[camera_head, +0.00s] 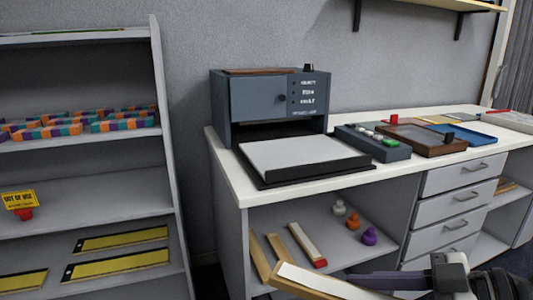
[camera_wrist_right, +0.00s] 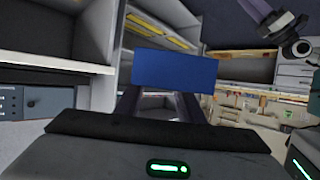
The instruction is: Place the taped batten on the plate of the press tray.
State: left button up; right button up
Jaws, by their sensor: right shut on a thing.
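The press tray (camera_head: 318,176) is a black tray in front of the blue-grey press (camera_head: 255,98) on the white counter. Its flat pale plate (camera_head: 300,154) is bare. My right gripper (camera_head: 362,280), low in front of the counter, is shut on a batten (camera_head: 310,282) with a pale top and wooden side. The batten points left, below the counter top, and its near end is cut off by the picture's edge. In the right wrist view a blue face (camera_wrist_right: 175,70) shows between the fingers; I cannot tell whether this is its tape. My left gripper is not in view.
A red-ended batten (camera_head: 307,245) and a plain one (camera_head: 260,257) lean in the open shelf under the counter, near several small knobs. A button box (camera_head: 372,142) and a brown tray (camera_head: 428,138) stand right of the press. A grey rack (camera_head: 165,130) is at left.

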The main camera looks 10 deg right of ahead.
aim_at(301, 151)
jog(key=u, duration=1.85)
jog(key=i, duration=1.35)
jog(key=z, duration=2.25)
